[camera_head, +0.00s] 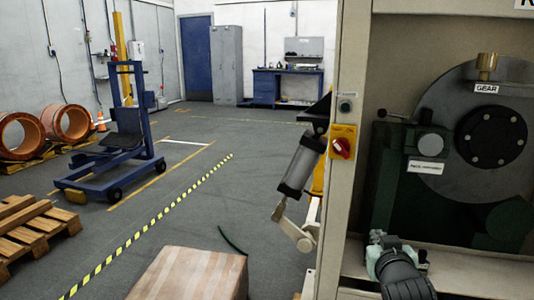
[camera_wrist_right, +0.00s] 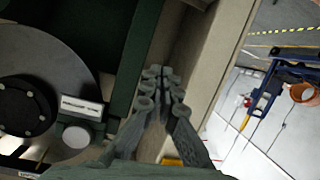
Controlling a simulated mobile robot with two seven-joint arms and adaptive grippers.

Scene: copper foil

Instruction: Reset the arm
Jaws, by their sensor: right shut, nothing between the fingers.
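My right gripper (camera_head: 380,240) shows at the bottom right of the head view, in front of the lower ledge of the machine cabinet. Its fingers are together and hold nothing. In the right wrist view its fingers (camera_wrist_right: 161,80) meet near the middle, with the beige cabinet frame behind them. My left gripper is in neither view.
The cabinet holds a dark green machine (camera_head: 402,185) with a large grey disc (camera_head: 440,100). A blue lift cart (camera_head: 125,150), pallets (camera_head: 35,235) and a cardboard box (camera_head: 195,272) stand left.

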